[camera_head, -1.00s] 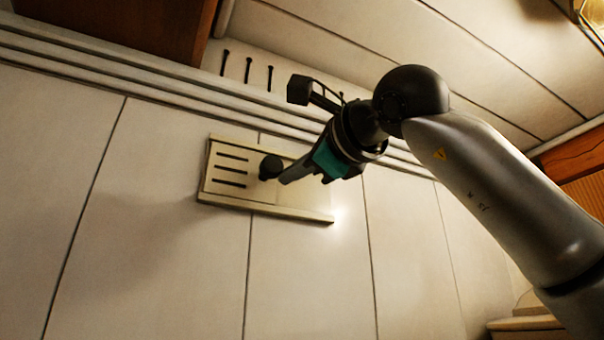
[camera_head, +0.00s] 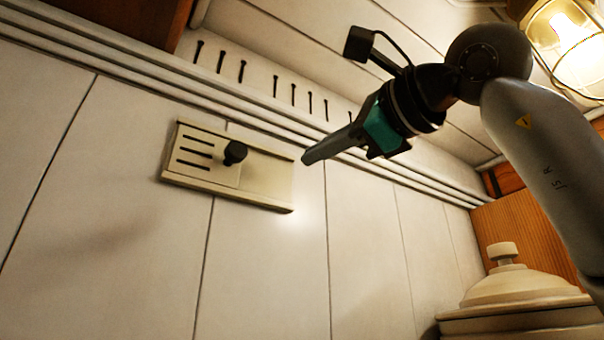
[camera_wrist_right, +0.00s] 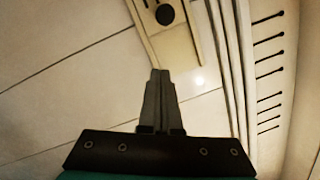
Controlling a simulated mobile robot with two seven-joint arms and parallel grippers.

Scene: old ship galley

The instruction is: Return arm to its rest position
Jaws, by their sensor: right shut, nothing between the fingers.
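My right gripper (camera_head: 306,159) is shut and empty in the head view, its arm coming in from the right. Its tip is in the air to the right of a cream wall vent (camera_head: 265,187) with a black knob (camera_head: 235,152), and is apart from the knob. The vent's slots show to the left of the knob. In the right wrist view the closed fingers (camera_wrist_right: 160,75) point toward the wall, with the vent (camera_wrist_right: 180,42) and knob (camera_wrist_right: 165,14) beyond them at the top. My left gripper is in neither view.
A lit caged lamp (camera_head: 580,45) is at the upper right, close to my right arm. A cream lidded object (camera_head: 515,285) stands at the lower right beside a wooden panel (camera_head: 520,228). Ridged moulding and a slotted panel (camera_head: 290,70) run above the vent.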

